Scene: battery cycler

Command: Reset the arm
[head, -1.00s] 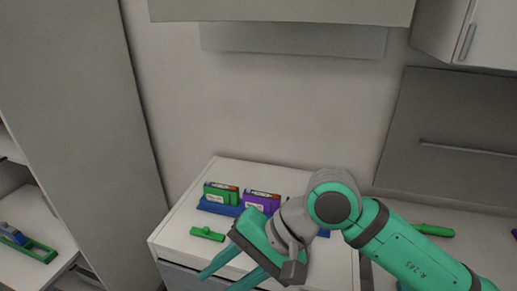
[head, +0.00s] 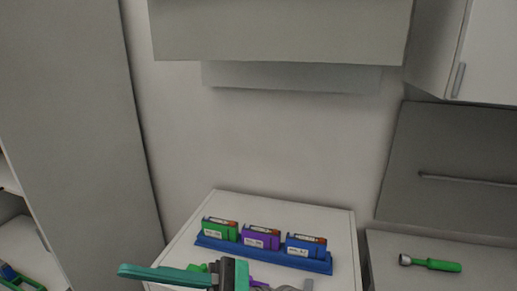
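My gripper (head: 165,274) is at the bottom edge of the head view, in front of the white counter. One teal finger points left; the other is not clearly visible, so its opening cannot be judged. No object shows in the visible part of the gripper. Most of my arm is out of the picture.
A blue rack (head: 210,244) on the white counter (head: 338,222) holds a green battery (head: 214,232), a purple battery (head: 260,240) and a blue battery (head: 303,247). A green-handled tool (head: 437,265) lies on the right counter. A grey hood (head: 280,35) hangs above.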

